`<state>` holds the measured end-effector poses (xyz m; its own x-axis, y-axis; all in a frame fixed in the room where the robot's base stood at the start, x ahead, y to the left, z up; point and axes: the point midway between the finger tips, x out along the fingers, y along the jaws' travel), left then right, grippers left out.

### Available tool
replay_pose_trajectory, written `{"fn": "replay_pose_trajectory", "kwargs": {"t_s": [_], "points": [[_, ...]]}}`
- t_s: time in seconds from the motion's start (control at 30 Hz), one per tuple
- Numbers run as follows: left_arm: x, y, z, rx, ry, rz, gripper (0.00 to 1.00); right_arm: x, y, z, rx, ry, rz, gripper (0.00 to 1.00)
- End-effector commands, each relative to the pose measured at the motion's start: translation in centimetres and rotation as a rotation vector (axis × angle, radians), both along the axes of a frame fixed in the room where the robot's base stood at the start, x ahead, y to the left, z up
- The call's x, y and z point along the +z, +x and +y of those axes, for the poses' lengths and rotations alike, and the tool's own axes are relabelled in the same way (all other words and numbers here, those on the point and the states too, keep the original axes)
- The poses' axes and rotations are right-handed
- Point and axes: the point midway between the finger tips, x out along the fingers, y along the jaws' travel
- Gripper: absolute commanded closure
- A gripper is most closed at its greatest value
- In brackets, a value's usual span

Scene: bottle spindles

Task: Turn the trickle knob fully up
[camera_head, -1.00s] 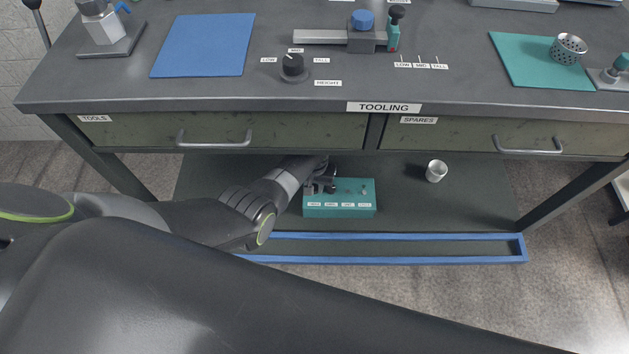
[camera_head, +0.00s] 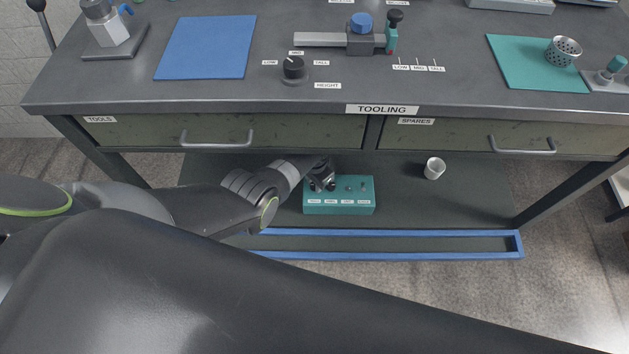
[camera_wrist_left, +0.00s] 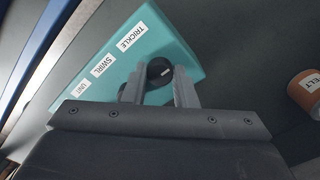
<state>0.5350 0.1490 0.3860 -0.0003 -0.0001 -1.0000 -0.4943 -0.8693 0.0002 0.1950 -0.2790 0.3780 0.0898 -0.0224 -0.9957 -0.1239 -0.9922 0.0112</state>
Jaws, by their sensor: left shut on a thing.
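The teal control box (camera_head: 338,208) stands on the lower shelf under the bench. In the left wrist view its top (camera_wrist_left: 180,40) carries the labels TRICKLE, SWIRL and UNIT. The black trickle knob (camera_wrist_left: 161,69) with a white pointer mark lies across from the TRICKLE label (camera_wrist_left: 130,37). My left gripper (camera_head: 322,187) is over the left end of the box, shut on this knob, one finger on each side. A second dark knob (camera_wrist_left: 122,91) is partly hidden by a finger. In the head view the gripper hides the trickle knob. My right gripper is not in view.
An orange can (camera_wrist_left: 306,90) shows at the right of the left wrist view. The bench drawers (camera_head: 240,133) hang above my left arm. A blue-edged rail (camera_head: 440,255) runs along the front.

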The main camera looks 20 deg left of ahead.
Motion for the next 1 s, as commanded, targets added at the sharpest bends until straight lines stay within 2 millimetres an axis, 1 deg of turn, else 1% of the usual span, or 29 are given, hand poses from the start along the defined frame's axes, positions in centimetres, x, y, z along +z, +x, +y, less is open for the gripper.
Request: {"fn": "replay_pose_trajectory", "kwargs": {"t_s": [0.37,0.4,0.53,1.0], "points": [[-0.02,0.0,0.01,-0.005,0.001,0.0,0.98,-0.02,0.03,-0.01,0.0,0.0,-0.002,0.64],[-0.02,0.0,0.01,-0.005,0.001,0.0,0.7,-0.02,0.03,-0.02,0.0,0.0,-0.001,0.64],[-0.01,-0.01,0.0,-0.004,0.001,0.0,0.53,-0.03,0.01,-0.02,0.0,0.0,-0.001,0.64],[-0.01,0.0,-0.01,0.0,0.0,0.0,0.53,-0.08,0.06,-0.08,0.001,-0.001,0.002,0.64]]}}
